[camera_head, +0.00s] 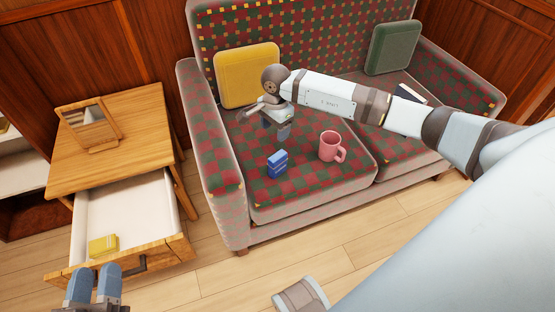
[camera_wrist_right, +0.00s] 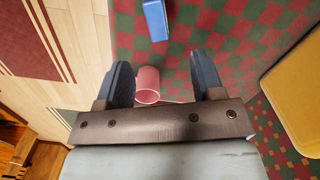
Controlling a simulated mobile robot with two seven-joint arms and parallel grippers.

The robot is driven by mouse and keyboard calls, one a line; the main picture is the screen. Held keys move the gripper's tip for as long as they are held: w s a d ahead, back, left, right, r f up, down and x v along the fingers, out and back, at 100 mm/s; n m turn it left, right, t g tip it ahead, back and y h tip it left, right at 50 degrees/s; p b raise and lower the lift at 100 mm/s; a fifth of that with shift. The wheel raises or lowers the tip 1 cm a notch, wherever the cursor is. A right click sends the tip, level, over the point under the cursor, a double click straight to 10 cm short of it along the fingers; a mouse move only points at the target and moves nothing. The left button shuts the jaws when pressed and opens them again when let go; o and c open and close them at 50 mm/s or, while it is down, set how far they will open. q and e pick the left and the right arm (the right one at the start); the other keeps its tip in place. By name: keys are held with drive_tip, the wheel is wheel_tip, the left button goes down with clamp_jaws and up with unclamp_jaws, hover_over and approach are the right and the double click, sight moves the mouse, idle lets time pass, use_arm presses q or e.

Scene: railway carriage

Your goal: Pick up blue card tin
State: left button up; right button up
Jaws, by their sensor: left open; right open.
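The blue card tin (camera_head: 277,163) stands on the left seat cushion of the sofa, near its front edge. It also shows at the top of the right wrist view (camera_wrist_right: 156,20), beyond the fingertips. My right gripper (camera_head: 283,133) hangs above the seat, a little behind the tin in the head view, apart from it. In the right wrist view its two fingers (camera_wrist_right: 162,68) are spread with nothing held. My left gripper (camera_head: 93,270) is at the lower left, in front of the open drawer, fingers parted and empty.
A pink mug (camera_head: 330,146) stands right of the tin; in the right wrist view the mug (camera_wrist_right: 148,84) shows between the fingers. A yellow cushion (camera_head: 247,75) leans behind. A yellow box (camera_head: 103,245) lies in the open drawer (camera_head: 127,218) of the wooden cabinet (camera_head: 135,128).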

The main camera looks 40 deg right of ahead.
drive_tip(key=b, duration=0.2)
hover_over(277, 156)
drive_tip(key=f, duration=0.6)
drive_tip(key=shift+w+d+f, duration=0.15)
drive_tip(key=shift+w+d, duration=0.05)
drive_tip(key=shift+w, duration=0.1)
drive_tip(key=shift+f, duration=0.7)
drive_tip(key=f, duration=0.1)
drive_tip(key=f+b, duration=0.1)
drive_tip(key=f, duration=0.1)
drive_tip(key=f+b, duration=0.1)
drive_tip(key=f, duration=0.1)
drive_tip(key=shift+s+a, duration=0.1)
drive_tip(key=shift+s, duration=0.25)
drive_tip(key=shift+f, duration=0.5)
use_arm(q)
drive_tip(key=shift+d+f+m+h, duration=0.3)
drive_tip(key=shift+d+f+h, duration=0.25)
drive_tip(key=shift+f, duration=0.35)
drive_tip(key=shift+d, duration=0.1)
use_arm(e)
drive_tip(key=c, duration=1.1)
drive_tip(key=shift+r, duration=0.15)
